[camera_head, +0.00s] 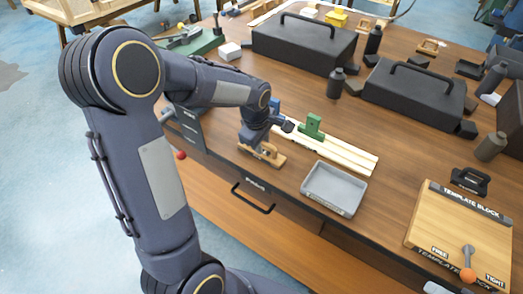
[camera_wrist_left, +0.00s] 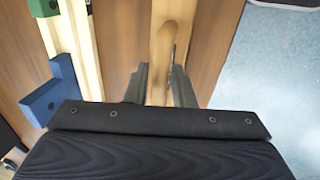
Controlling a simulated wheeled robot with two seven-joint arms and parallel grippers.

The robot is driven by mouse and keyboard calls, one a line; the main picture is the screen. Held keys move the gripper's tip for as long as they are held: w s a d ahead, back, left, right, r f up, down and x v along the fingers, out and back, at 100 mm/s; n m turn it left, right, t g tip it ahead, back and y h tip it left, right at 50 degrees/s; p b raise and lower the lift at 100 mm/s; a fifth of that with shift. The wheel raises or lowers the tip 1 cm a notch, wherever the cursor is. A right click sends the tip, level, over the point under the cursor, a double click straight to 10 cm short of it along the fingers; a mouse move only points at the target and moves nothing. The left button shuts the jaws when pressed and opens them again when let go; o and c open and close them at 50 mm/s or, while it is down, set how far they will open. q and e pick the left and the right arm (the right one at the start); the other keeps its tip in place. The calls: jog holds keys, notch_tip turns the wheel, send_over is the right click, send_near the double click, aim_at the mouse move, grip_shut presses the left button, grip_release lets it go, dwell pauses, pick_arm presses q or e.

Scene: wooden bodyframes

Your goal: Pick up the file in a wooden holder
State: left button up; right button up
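The file in a wooden holder (camera_head: 262,155) lies on the table near its front edge, left of the grey tray. My left gripper (camera_head: 262,140) is directly over it, pointing down and hiding part of it. In the left wrist view the wooden holder (camera_wrist_left: 175,28) runs down from the top edge between the two fingers of my left gripper (camera_wrist_left: 160,85). The fingers stand apart, one on each side of the wood; whether they touch it is hard to tell. My right gripper is not in view.
Pale wooden strips (camera_head: 340,153) with a green block (camera_head: 312,125) lie just behind. A blue block (camera_wrist_left: 52,95) stands close by on the left in the wrist view. The grey tray (camera_head: 334,188) and template block (camera_head: 460,235) are to the right. Black cases (camera_head: 305,42) stand at the back.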

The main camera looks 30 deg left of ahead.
pick_arm(q)
grip_shut()
jog(key=shift+r, duration=0.5)
notch_tip(320, 180, up, 2)
jog(key=shift+r, duration=0.2)
jog(key=s+d+r+b, duration=0.1)
jog(key=s+r+b, duration=0.1)
jog(key=s+r, duration=0.7)
jog(key=s, duration=0.5)
jog(key=shift+d+r, duration=0.3)
jog(key=shift+r, duration=0.05)
